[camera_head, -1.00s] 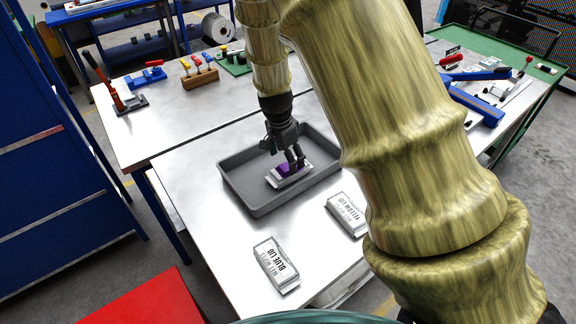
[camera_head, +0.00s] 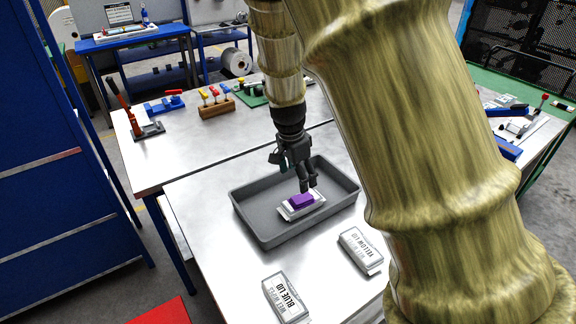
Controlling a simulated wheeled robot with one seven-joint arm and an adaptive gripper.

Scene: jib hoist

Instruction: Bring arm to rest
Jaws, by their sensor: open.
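My arm (camera_head: 410,130) is large in the foreground and covers the right middle of the view. My gripper (camera_head: 308,188) points down over the grey tray (camera_head: 258,233) and is open. A white pack with a purple lid (camera_head: 301,201) lies in the tray just below the fingertips. The fingers look apart from the lid, with a small gap.
A wooden block with coloured tools (camera_head: 216,107) and a red-handled clamp (camera_head: 150,130) stand behind. A blue cabinet (camera_head: 50,170) is at left.

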